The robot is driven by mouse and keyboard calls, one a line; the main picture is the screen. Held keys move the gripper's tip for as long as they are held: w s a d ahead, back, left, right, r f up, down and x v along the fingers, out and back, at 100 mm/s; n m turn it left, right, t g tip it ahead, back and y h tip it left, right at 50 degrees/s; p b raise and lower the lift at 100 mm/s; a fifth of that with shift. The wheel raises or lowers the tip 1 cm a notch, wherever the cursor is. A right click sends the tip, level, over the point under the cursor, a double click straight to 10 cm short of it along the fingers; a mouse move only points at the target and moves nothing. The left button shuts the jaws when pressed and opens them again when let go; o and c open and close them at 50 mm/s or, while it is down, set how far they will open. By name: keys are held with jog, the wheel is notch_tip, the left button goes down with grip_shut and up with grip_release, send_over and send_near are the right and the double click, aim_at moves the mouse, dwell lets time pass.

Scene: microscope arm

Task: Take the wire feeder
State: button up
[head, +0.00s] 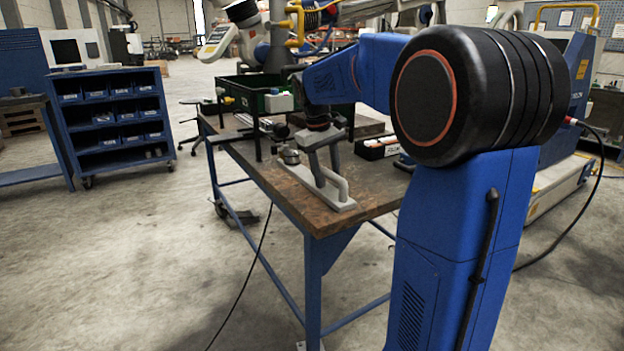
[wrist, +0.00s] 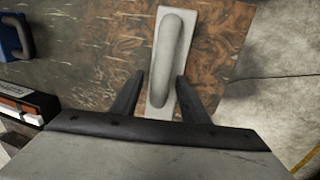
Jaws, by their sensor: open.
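A pale grey flat plate with a bent-tube handle (head: 342,187), likely the wire feeder, lies on the worktable near its front corner. A round metal knob (head: 290,156) stands at the plate's far left end in the head view. In the wrist view the handle (wrist: 171,45) runs upward from between my fingers. My gripper (head: 329,176) is open and points down over the plate. In the wrist view its two dark fingers (wrist: 160,78) stand on either side of the handle, with a gap visible. Contact with the handle cannot be told.
The brown worktable (head: 265,180) has its edge close to the plate. A dark box with a white and red label (head: 377,148) stands to the right, also in the wrist view (wrist: 25,105). A green crate (head: 262,95) stands behind. A blue handled thing (wrist: 14,38) is at upper left.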

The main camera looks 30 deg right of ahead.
grip_shut()
jog(key=shift+r, duration=0.1)
dwell(1.2)
